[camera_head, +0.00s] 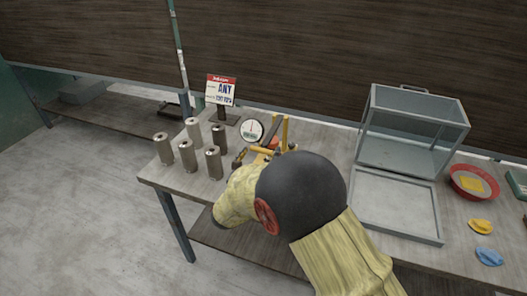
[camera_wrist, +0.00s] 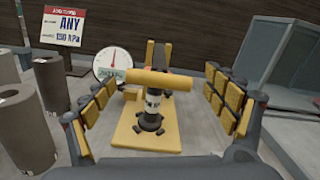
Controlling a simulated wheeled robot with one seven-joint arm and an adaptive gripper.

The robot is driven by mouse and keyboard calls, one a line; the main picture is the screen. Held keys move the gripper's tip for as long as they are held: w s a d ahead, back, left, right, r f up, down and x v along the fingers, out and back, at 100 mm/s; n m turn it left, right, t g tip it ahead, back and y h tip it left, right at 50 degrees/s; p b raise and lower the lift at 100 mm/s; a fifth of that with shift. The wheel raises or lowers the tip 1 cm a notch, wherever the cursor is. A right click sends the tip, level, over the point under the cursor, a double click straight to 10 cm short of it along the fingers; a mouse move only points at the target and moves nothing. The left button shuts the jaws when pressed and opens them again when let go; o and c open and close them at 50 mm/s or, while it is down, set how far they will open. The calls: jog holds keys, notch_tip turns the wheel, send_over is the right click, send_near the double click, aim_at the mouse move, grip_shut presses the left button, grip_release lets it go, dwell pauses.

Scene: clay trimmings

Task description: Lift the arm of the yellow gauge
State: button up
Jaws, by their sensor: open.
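The yellow gauge (camera_wrist: 135,138) stands in the middle of the wrist view, with a flat yellow base, a yellow upright behind and a dark and silver post. A thick yellow bar, its arm (camera_wrist: 160,80), lies crosswise above the post. A round white dial (camera_wrist: 112,64) with a red needle is behind it to the left. In the head view the gauge (camera_head: 284,130) is partly hidden behind my arm. My gripper (camera_wrist: 159,77) is open and empty. Its yellow-padded fingers are spread left and right of the arm, with visible gaps on both sides.
Several metal cylinders (camera_head: 187,155) stand left of the gauge on the bench (camera_head: 160,182). A sign (camera_head: 221,90) stands behind. A clear-sided box (camera_head: 412,130), a shallow tray (camera_head: 398,205) and a red bowl (camera_head: 458,190) are to the right.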

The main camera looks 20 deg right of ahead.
jog(key=shift+x, duration=1.3)
jog(key=shift+c, duration=1)
jog(key=c, duration=1.4)
jog(key=shift+c, duration=0.2)
